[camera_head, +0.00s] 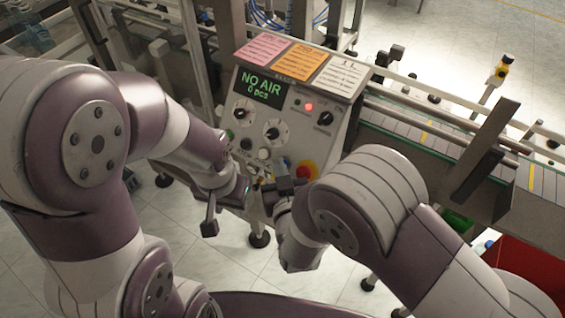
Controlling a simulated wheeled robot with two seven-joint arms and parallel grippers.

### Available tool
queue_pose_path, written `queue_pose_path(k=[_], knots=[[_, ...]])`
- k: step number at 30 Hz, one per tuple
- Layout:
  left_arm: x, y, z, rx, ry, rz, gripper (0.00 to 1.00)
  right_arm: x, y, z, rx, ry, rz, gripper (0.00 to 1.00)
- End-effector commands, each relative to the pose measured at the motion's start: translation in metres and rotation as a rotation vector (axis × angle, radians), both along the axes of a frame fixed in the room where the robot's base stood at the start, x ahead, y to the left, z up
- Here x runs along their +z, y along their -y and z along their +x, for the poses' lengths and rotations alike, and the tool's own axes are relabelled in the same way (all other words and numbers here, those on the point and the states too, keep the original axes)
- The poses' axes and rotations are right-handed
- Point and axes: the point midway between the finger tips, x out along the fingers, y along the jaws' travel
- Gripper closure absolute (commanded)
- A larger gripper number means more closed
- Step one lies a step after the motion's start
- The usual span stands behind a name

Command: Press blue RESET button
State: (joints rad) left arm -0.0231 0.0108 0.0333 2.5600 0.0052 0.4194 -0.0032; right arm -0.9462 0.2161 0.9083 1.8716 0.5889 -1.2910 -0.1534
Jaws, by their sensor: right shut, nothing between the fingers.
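The control panel (245,122) stands at the picture's centre, with a dark screen (261,88) reading "NO AIR 0 pcs" in green. I cannot make out a blue RESET button; part of the panel's lower face is hidden behind my grippers. My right gripper (268,190) is shut and empty, in front of the panel's lower edge, left of the red button on yellow (305,171). I cannot tell whether it touches the panel. My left gripper (228,208) is just left of it, below the panel's lower left corner, with its fingers apart and nothing seen between them.
The panel also has black knobs, a lit red lamp (309,107), small buttons, and pink, orange and white label sheets (300,64) on top. A conveyor (420,138) runs off to the right. A red bin (525,265) sits at lower right. Pale tiled floor shows below.

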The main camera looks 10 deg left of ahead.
Motion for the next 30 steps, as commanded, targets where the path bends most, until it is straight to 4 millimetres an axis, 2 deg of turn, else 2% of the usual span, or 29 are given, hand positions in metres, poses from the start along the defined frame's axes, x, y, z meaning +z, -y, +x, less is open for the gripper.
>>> queue_pose_path(k=[13, 22, 30], knots=[[0.0, 0.0, 0.0, 0.0, 0.0, 0.0, 0.62, -0.001, 0.0, 0.001, 0.0, -0.001, 0.0, 1.0], [0.008, 0.0, 0.0, 0.0, 0.0, 0.0, 0.62, 0.009, -0.004, -0.01, 0.002, 0.0, 0.0, 1.0], [0.007, 0.0, 0.0, 0.0, 0.0, 0.0, 0.62, 0.008, -0.004, -0.011, 0.0, 0.0, 0.0, 1.0]])
